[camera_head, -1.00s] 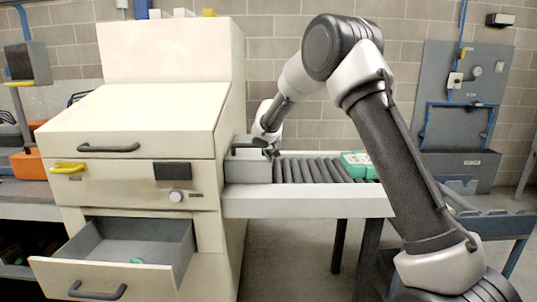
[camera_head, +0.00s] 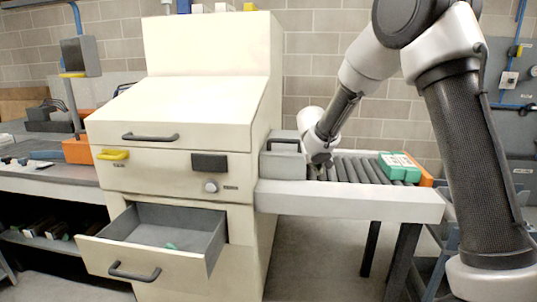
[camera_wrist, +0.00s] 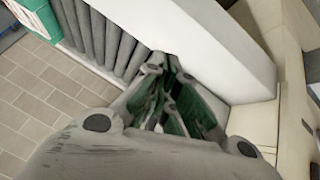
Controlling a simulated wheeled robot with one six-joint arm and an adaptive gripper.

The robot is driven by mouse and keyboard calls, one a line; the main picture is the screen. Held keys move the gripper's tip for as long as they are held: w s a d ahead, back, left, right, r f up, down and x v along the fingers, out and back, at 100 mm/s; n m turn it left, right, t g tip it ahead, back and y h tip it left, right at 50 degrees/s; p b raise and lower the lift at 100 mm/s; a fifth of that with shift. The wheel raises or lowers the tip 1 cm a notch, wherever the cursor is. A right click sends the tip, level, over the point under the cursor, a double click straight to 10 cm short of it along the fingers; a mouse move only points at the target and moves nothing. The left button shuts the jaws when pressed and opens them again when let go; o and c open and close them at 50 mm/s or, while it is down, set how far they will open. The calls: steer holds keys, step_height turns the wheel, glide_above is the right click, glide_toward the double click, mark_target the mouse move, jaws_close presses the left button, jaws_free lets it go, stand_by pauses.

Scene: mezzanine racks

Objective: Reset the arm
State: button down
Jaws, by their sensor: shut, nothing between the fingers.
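My gripper (camera_wrist: 172,88) is shut and empty in the wrist view, its dark green-padded fingers together in front of the pale conveyor rail. In the head view my gripper (camera_head: 318,160) is low over the near end of the roller conveyor, just right of the grey box with a dark handle (camera_head: 283,165). Its fingertips are small and partly hidden there, and I cannot tell whether it touches the box. My arm reaches in from the right, bent at a high elbow.
The cream machine (camera_head: 190,100) stands left of the conveyor, its lower drawer (camera_head: 130,255) pulled out with a small green item inside. A green box (camera_head: 398,167) and an orange item (camera_head: 424,178) lie on the conveyor's right part. A workbench (camera_head: 50,180) stands at the far left.

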steer(key=s+d+r+n+g+h, duration=0.1)
steer(key=s+d+r+g, duration=0.1)
steer(key=s+d, duration=0.55)
steer(key=s+d+r+n+g+h, duration=0.15)
steer(key=s+d, duration=0.35)
steer(key=s, duration=0.5)
steer(key=s+d+r+m+y, duration=0.1)
steer(key=s+r, duration=0.3)
steer(key=s, duration=0.9)
steer(key=s+d+r+m+y, duration=0.1)
steer(key=s+r+y, duration=0.3)
steer(key=s, duration=0.9)
steer(key=shift+r+m+t, duration=0.45)
steer(key=shift+r+m, duration=0.05)
steer(key=shift+m, duration=0.25)
steer(key=shift+s, duration=0.1)
